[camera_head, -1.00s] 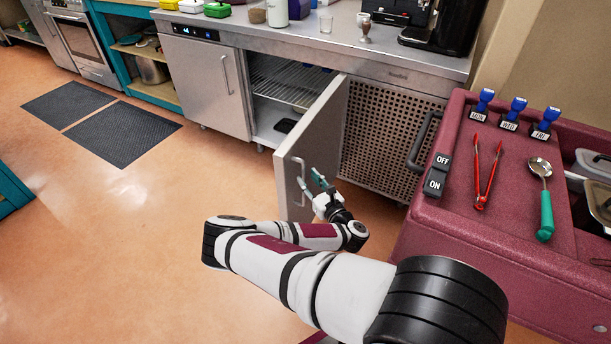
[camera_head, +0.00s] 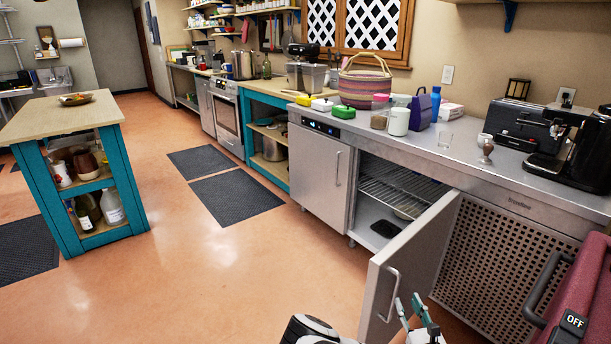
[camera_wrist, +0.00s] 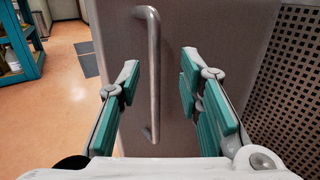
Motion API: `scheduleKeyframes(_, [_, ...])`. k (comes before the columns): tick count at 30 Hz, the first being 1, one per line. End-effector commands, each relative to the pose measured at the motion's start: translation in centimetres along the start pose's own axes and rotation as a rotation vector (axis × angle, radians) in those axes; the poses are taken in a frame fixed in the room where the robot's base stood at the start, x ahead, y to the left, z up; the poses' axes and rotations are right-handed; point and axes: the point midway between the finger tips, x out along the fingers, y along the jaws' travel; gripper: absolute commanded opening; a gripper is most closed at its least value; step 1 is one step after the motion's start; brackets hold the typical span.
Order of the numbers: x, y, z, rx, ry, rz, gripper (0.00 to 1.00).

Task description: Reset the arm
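My gripper (camera_head: 418,316) shows at the bottom of the head view, in front of the open fridge door (camera_head: 411,262). In the wrist view, my gripper (camera_wrist: 157,88) is open, its two teal-padded fingers spread to either side of the vertical metal door handle (camera_wrist: 153,75). The fingers do not close on the handle, and nothing is held. The handle also shows in the head view (camera_head: 390,294). Most of my arm is below the head view's edge.
The fridge interior (camera_head: 395,190) has wire shelves. A maroon cart (camera_head: 585,300) stands close at right, beside a perforated panel (camera_head: 497,262). The steel counter (camera_head: 415,149) bears several items. A teal island (camera_head: 37,177) stands at left. Open floor (camera_head: 230,270) lies between.

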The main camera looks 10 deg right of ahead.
Motion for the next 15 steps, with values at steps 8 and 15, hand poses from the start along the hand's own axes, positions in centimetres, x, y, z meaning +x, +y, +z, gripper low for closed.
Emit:
scheduleKeyframes(8, [2.1, -2.6, 11.3, 0.009, -0.298, -0.289, 0.33])
scheduleKeyframes(15, [0.0, -6.3, 21.6, 0.055, -0.545, -0.646, 0.33])
